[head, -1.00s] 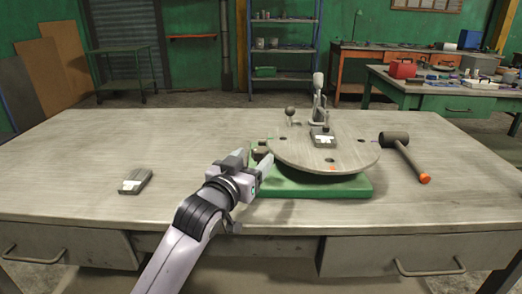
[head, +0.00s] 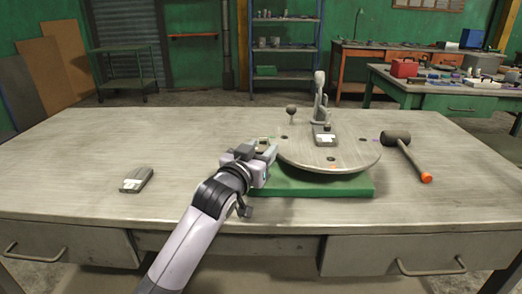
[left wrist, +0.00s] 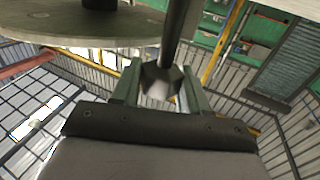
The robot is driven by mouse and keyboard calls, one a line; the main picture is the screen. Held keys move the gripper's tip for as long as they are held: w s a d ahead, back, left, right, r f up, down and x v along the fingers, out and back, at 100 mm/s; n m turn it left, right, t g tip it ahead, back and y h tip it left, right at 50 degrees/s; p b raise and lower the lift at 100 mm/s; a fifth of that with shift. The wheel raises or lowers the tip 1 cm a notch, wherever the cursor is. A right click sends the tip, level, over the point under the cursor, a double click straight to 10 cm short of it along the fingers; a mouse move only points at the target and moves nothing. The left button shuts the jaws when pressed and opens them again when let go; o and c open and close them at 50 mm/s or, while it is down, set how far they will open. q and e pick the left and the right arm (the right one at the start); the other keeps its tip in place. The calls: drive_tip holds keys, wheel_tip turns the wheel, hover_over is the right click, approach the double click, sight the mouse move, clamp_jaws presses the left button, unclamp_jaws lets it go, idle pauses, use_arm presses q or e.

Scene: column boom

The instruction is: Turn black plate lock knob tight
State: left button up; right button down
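The round plate (head: 325,155) sits on a green base (head: 310,186) on the bench. My left gripper (head: 266,150) is at the left edge of the plate, just above the base. In the left wrist view a dark faceted knob (left wrist: 160,84) on a dark shaft sits between my two fingers (left wrist: 160,92). The fingers stand close on both sides of it; whether they press on it cannot be told. In the head view my gripper hides most of the knob. My right gripper is not in view.
A grey block (head: 325,138) and an upright clamp (head: 320,98) are at the plate. A ball-topped lever (head: 291,110) stands behind it. A mallet (head: 405,150) lies to the right. Another grey block (head: 137,180) lies left, with free bench around it.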

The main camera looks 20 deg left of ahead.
use_arm(q)
drive_tip(key=shift+r+m+h+p, duration=0.2)
drive_tip(key=shift+m+h+p, duration=0.4)
drive_tip(key=shift+h+p, duration=0.35)
drive_tip(key=shift+m+g+h+p, duration=0.3)
drive_tip(key=shift+m+h+p, duration=0.1)
drive_tip(key=shift+m+h, duration=0.15)
drive_tip(key=shift+d+m+g+h, duration=0.15)
drive_tip(key=shift+m+g+h, duration=0.15)
drive_tip(key=shift+m+h, duration=0.6)
drive_tip(key=shift+g+h, duration=0.3)
drive_tip(key=shift+h, duration=0.6)
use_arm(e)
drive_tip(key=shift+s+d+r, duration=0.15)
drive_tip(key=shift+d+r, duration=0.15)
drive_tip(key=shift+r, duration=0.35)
use_arm(q)
drive_tip(key=shift+m, duration=0.25)
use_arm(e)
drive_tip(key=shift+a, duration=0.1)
use_arm(q)
drive_tip(key=o, duration=0.9)
drive_tip(key=shift+f, duration=0.1)
drive_tip(key=shift+o, duration=0.2)
